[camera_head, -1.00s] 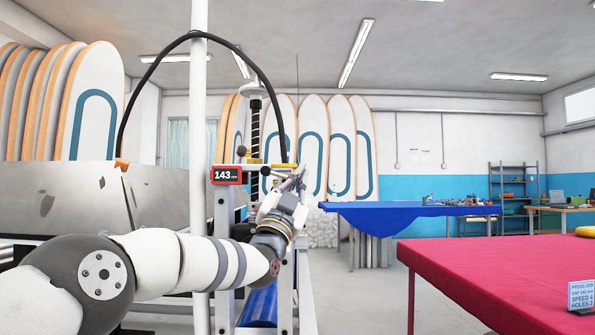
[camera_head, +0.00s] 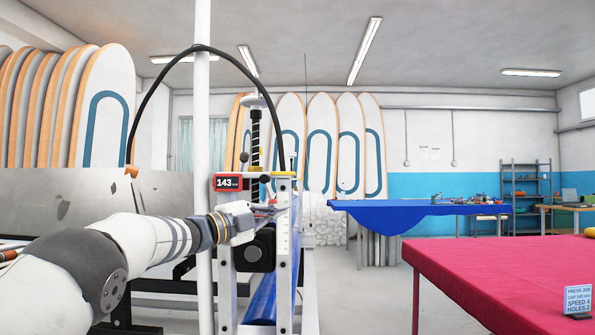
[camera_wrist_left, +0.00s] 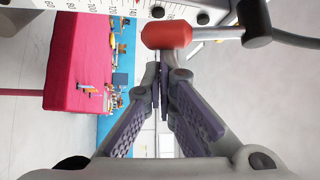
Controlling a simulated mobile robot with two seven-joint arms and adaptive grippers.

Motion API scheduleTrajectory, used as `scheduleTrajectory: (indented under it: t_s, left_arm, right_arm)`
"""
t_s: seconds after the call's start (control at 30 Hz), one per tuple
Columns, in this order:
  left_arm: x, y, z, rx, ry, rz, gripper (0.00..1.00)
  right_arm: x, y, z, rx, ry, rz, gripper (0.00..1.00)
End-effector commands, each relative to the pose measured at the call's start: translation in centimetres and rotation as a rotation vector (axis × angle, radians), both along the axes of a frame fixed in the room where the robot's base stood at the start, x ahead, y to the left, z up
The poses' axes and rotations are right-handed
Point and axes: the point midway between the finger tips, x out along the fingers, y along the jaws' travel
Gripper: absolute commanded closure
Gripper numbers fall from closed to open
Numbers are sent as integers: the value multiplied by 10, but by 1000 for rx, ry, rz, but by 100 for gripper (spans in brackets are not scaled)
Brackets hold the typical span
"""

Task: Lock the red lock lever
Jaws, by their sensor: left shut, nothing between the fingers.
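The red lock lever shows in the left wrist view as a red knob (camera_wrist_left: 166,35) on a metal rod. The rod runs right to a dark pivot (camera_wrist_left: 255,22). My left gripper (camera_wrist_left: 160,95) is shut and empty, its purple-padded fingers together. In that view the fingertips point toward the knob and lie just below it; I cannot tell whether they touch. In the head view my left gripper (camera_head: 272,209) is at the press frame (camera_head: 284,240), below the display reading 143 (camera_head: 228,182). I cannot clearly make out the lever there. My right gripper is out of view.
A white pole (camera_head: 203,120) stands in front of the press, close to my left arm. A red-covered table (camera_head: 480,265) is at the right, and a blue-covered table (camera_head: 400,215) is behind. Open floor lies between the press and the red table.

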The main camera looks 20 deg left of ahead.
Motion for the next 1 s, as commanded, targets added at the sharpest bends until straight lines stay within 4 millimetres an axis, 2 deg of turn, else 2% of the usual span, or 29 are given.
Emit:
scheduleTrajectory:
  t_s: [0.27, 1.0]
  left_arm:
    - [-4, 13, -6, 165, 47, 0, 100]
    - [-6, 21, -7, 157, 44, -1, 100]
  right_arm:
    - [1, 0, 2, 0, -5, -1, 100]
    - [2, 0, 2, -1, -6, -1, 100]
